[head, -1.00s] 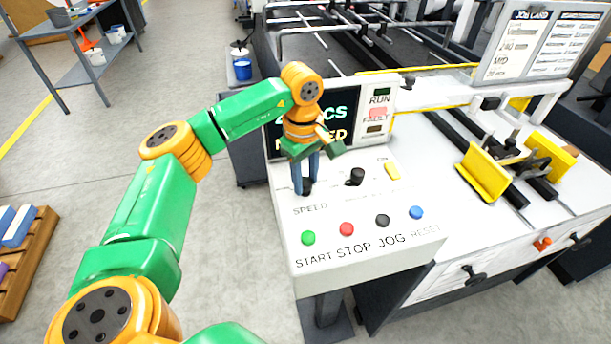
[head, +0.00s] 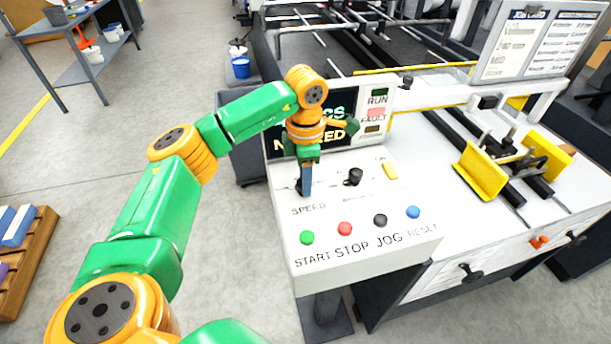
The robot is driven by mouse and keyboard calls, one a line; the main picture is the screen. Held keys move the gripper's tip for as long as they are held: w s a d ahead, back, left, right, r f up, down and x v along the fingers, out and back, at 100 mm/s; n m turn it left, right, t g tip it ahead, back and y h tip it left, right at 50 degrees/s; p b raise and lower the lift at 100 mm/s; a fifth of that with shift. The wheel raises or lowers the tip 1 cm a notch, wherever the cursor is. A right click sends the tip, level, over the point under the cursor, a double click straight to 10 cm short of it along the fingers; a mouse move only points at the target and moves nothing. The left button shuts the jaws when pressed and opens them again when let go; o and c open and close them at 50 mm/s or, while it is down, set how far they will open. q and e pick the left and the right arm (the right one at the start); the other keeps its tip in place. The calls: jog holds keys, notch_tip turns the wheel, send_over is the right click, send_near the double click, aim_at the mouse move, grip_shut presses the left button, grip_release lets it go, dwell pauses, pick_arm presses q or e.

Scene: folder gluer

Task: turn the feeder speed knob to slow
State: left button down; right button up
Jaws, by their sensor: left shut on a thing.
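The feeder speed knob (head: 299,186) is a small black knob above the SPEED label on the white sloped control panel (head: 365,262). My left gripper (head: 306,190) points down onto it from above and is shut on it, its blue-grey fingers seen nearly edge-on. The fingers hide most of the knob, so where its pointer stands cannot be told. A second black knob (head: 354,177) sits to the right, apart from the gripper. My right gripper is not in view.
Green (head: 307,237), red (head: 345,229), black (head: 380,221) and blue (head: 413,212) buttons line the panel front. A yellow switch (head: 390,171) sits at the right. The display (head: 285,140) behind is partly hidden by my arm. Yellow guides (head: 481,172) stand on the machine at right.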

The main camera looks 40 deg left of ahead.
pick_arm(q)
jog(key=n, duration=0.6)
jog(key=shift+f, duration=0.1)
jog(key=shift+n, duration=0.3)
dwell(0.4)
jog(key=shift+c, duration=2.4)
grip_release()
jog(key=shift+a, duration=0.1)
jog(key=r, duration=0.7)
jog(key=shift+d+r, duration=0.1)
jog(key=shift+d, duration=0.1)
jog(key=shift+a, duration=0.1)
